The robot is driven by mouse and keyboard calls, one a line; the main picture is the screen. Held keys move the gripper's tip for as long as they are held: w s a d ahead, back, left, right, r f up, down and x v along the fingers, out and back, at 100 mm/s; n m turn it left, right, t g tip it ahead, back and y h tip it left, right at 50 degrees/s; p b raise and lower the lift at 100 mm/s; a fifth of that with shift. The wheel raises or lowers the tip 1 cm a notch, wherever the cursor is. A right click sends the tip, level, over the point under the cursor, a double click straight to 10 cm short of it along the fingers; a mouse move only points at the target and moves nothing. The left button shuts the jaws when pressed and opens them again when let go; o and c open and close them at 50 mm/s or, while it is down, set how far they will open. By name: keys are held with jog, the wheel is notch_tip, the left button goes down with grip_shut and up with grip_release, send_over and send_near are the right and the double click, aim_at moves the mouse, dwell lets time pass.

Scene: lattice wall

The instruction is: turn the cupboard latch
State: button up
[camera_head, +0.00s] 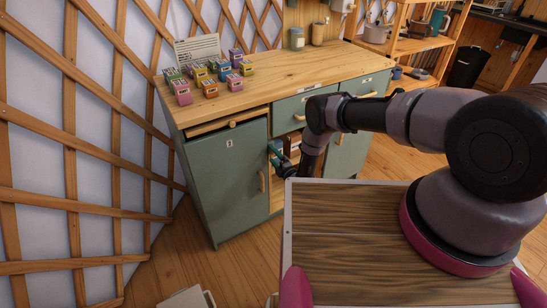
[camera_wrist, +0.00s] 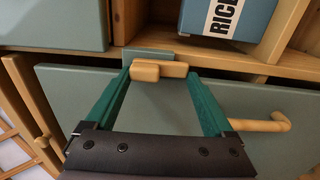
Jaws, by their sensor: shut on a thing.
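The cupboard latch (camera_wrist: 160,70) is a small light-wood turning block, seen in the wrist view at the edge of a grey-green panel (camera_wrist: 170,108). It lies crosswise between the two green fingertips of my gripper (camera_wrist: 159,72), which is shut on it. In the head view my gripper (camera_head: 275,154) is at the front of the green cupboard (camera_head: 226,178), by the open middle shelves. The latch itself is hidden or too small to make out there. A wooden handle (camera_wrist: 262,124) is on the same panel, to the right of my fingers.
A blue box marked RICE (camera_wrist: 240,17) stands on a shelf just beyond the latch. Several small coloured boxes (camera_head: 210,88) and two jars (camera_head: 297,38) stand on the wooden counter (camera_head: 270,80). A lattice wall (camera_head: 90,140) is at the left. Wooden floor shows around the cupboard.

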jog(key=o, duration=1.1)
jog(key=v, duration=1)
jog(key=shift+s+d, duration=0.25)
jog(key=shift+s, duration=0.1)
jog(key=shift+s+d+f, duration=0.1)
